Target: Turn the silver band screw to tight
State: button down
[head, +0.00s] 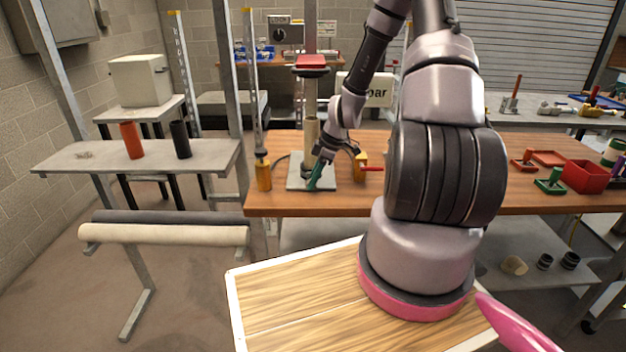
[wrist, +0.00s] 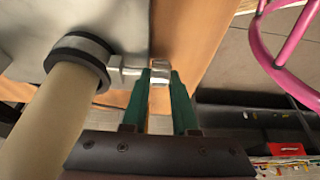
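The silver band screw (wrist: 160,72) sticks out sideways from a dark and silver band (wrist: 88,52) around a beige pipe (wrist: 50,115) in the wrist view. The green fingers of my gripper (wrist: 160,82) lie on either side of the screw's head, with no clear gap, so the gripper looks shut on it. In the head view my gripper (head: 318,176) points down at the grey base plate (head: 298,184) beneath the upright pipe (head: 312,130). The screw is too small to make out there.
The plate is on a wooden bench (head: 440,200). A yellow tool with a red handle (head: 371,169) stands just right of my gripper, and a yellow-based post (head: 263,172) stands left. A red bin (head: 585,176) and small red and green tools are farther right.

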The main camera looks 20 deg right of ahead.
jog(key=shift+d, duration=0.1)
dwell(0.3)
jog(key=shift+d+f+y, duration=0.1)
jog(key=shift+d+y, duration=0.05)
jog(key=shift+y, duration=0.45)
jog(key=shift+s+d+f+t+y, duration=0.15)
jog(key=shift+t+y, duration=0.3)
jog(key=shift+y, duration=0.6)
jog(key=shift+d+f+t+y, duration=0.15)
jog(key=shift+t+y, duration=0.3)
jog(key=shift+y, duration=0.6)
jog(key=c, duration=0.7)
grip_release()
jog(key=shift+r, duration=0.1)
jog(key=v, duration=1)
jog(key=shift+s+d, duration=0.2)
jog(key=shift+d, duration=0.2)
